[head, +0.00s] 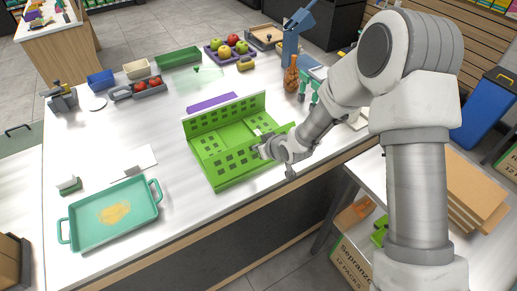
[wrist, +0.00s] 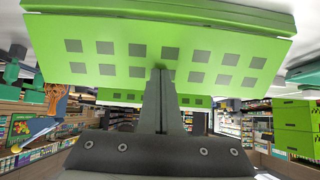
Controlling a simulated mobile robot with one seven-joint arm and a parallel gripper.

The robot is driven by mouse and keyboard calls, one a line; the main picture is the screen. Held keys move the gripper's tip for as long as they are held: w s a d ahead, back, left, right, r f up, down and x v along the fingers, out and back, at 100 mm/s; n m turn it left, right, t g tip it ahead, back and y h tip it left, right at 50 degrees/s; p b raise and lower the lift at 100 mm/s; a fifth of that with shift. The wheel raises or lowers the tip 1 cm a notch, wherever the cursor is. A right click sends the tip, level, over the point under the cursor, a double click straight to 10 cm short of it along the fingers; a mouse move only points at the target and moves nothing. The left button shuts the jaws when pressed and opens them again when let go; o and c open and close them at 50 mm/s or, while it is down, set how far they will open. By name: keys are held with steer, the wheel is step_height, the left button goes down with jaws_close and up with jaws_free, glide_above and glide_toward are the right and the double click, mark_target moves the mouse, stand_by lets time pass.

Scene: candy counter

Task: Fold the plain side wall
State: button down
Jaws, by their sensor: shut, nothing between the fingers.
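A green folding crate (head: 210,160) stands on the white counter. Its long back wall (head: 225,112), with a row of square holes, is upright. More panels with holes lie low inside and at the front. A plain green edge (head: 284,129) sticks out at the right, partly behind my gripper; I cannot tell how far that wall is tilted. My gripper (head: 261,152) is shut and empty at the crate's right end. In the wrist view the shut fingers (wrist: 160,74) are in front of a green panel with holes (wrist: 105,58); contact is unclear.
A purple strip (head: 212,102) lies just behind the crate. A teal tray (head: 113,213) is at front left, with a white card (head: 133,160) behind it. A brown bottle (head: 291,76) stands behind right.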

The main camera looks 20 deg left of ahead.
steer(key=shift+w+a+f+b, duration=0.35)
steer(key=shift+a+f+b, duration=0.05)
steer(key=shift+b, duration=0.3)
steer(key=shift+r, duration=0.1)
steer(key=r+p+v, duration=0.1)
steer(key=p+v, duration=0.2)
steer(key=v, duration=0.3)
steer(key=shift+w+a, duration=0.2)
steer(key=shift+r, duration=0.2)
stand_by(0.8)
